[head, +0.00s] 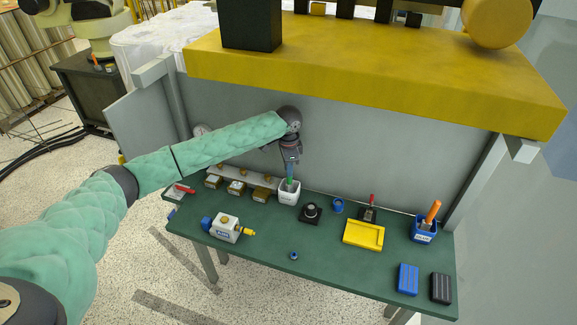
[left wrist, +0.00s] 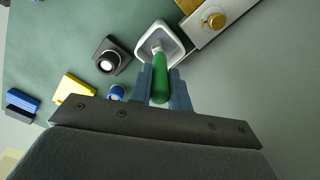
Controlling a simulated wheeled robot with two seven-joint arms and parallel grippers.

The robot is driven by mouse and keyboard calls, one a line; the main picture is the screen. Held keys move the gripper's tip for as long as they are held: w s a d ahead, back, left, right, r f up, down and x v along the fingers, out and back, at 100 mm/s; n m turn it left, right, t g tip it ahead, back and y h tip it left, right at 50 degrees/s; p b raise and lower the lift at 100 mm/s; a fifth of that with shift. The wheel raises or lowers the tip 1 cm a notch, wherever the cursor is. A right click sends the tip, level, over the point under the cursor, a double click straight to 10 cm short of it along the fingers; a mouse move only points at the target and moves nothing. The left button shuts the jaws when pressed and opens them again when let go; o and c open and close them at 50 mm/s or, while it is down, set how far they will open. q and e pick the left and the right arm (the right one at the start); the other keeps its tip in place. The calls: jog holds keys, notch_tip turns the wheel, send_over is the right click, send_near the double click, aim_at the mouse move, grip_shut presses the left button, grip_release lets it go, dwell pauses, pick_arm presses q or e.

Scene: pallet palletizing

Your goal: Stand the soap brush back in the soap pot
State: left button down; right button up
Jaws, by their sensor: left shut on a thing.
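My left gripper (head: 291,167) points down over the white soap pot (head: 288,194) at the back of the green bench. It is shut on the green handle of the soap brush (head: 291,184). In the left wrist view the green brush (left wrist: 159,82) lies between the two blue-grey fingers (left wrist: 163,88), and its pale lower end shows within the square mouth of the white pot (left wrist: 178,53). The brush looks close to upright. How deep its lower end sits in the pot is hard to tell. My right gripper is not in view.
The green bench (head: 270,240) also holds a blue pot (head: 423,232) with an orange-handled tool, a yellow tray (head: 363,235), a black round-topped block (head: 310,212) and a white-and-blue device (head: 226,228). A row of valve-like blocks (head: 237,187) stands left of the soap pot. A yellow beam (head: 370,80) hangs above.

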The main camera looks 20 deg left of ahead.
pick_arm(q)
jog(key=shift+f, duration=0.25)
jog(key=c, duration=1.2)
grip_release()
jog(key=shift+c, duration=0.2)
